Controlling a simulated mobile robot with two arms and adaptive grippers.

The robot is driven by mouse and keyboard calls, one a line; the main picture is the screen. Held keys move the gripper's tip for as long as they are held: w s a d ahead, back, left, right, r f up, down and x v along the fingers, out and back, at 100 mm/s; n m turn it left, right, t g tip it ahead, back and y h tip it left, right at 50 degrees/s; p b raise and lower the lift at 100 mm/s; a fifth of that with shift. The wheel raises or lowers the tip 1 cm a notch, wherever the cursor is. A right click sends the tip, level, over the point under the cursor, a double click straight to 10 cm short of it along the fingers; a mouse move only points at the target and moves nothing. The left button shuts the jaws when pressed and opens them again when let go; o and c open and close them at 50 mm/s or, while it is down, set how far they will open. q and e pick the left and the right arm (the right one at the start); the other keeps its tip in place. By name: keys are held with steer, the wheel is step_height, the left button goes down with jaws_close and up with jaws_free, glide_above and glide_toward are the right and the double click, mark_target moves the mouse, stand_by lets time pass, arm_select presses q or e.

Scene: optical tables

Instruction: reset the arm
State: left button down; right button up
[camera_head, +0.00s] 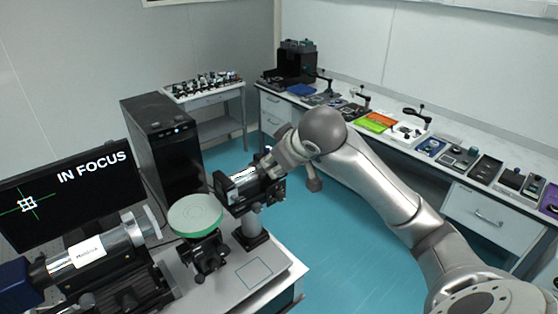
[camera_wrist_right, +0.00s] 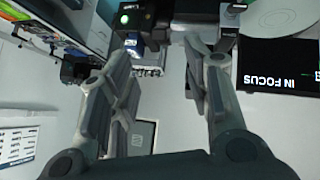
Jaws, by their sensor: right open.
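My right arm reaches in from the lower right. Its gripper (camera_head: 268,165) is beside a silver and black cylindrical device (camera_head: 243,181) on a post at the near table's right edge. In the right wrist view the gripper's two fingers (camera_wrist_right: 160,50) are spread, with nothing held between them. Dark device parts (camera_wrist_right: 205,20) lie beyond the fingertips; I cannot tell whether a finger touches them. My left gripper is in neither view.
The near optical table (camera_head: 228,286) holds a green-rimmed round disc (camera_head: 195,214), a lens barrel (camera_head: 95,252) and a monitor (camera_head: 75,187) reading "IN FOCUS". A black cabinet (camera_head: 163,150) stands behind. A long bench (camera_head: 470,190) with trays lines the right wall. Blue floor is clear between.

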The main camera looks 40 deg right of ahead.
stand_by(0.3)
steer(key=s+a+f+g+y, duration=0.1)
steer(key=s+a+f, duration=0.2)
steer(key=f, duration=0.4)
steer(key=s+a+f+n+g, duration=0.1)
steer(key=s+a+f, duration=0.25)
steer(key=f, duration=0.25)
steer(key=s+a+f+g+y, duration=0.1)
steer(key=s+a+f, duration=0.2)
steer(key=f, duration=0.4)
steer(key=s+a+f+g, duration=0.1)
steer(key=s+a+f, duration=0.3)
steer(key=s, duration=0.5)
steer(key=s+a+f+g, duration=0.1)
steer(key=s+f, duration=0.4)
steer(key=s, duration=0.3)
step_height(320, 180, down, 34)
steer(key=s+g+b, duration=0.2)
steer(key=b, duration=0.6)
steer(key=s+d+f+b, duration=0.1)
steer(key=s+f+b, duration=0.2)
steer(key=s+f, duration=0.5)
steer(key=s+d+f+g+b, duration=0.1)
steer(key=s+f+b, duration=0.2)
steer(key=s+f, duration=0.5)
step_height(320, 180, down, 7)
steer(key=shift+s+d+f, duration=0.15)
steer(key=shift+s+d, duration=0.15)
steer(key=shift+s, duration=0.05)
